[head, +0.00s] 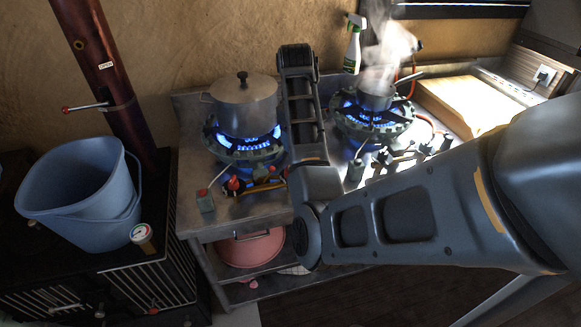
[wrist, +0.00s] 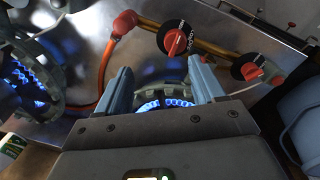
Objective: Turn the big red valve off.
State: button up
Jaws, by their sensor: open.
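Two red knobs on black round discs sit on a brass pipe at the stove's front; one (wrist: 175,42) is just beyond my fingers, the other (wrist: 247,70) farther right, in the wrist view. They look similar in size, so I cannot tell which is the big valve. In the head view a red knob (head: 233,183) shows below the left burner, left of my arm. My gripper (wrist: 162,78) is open and empty, its fingers apart over the lit burner, short of the nearer knob. In the head view its fingertips are hidden.
A lidded pot (head: 243,105) stands on the lit left burner, close to my arm. A steaming small pot (head: 375,97) is on the lit right burner. An orange hose (wrist: 103,72) runs near my left finger. A blue bucket (head: 80,195) stands left of the stove.

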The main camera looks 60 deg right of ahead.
jog(key=s+d+r, duration=0.5)
jog(key=s+r, duration=0.4)
jog(key=s, duration=0.1)
jog(key=shift+d, duration=0.2)
jog(key=shift+s, duration=0.1)
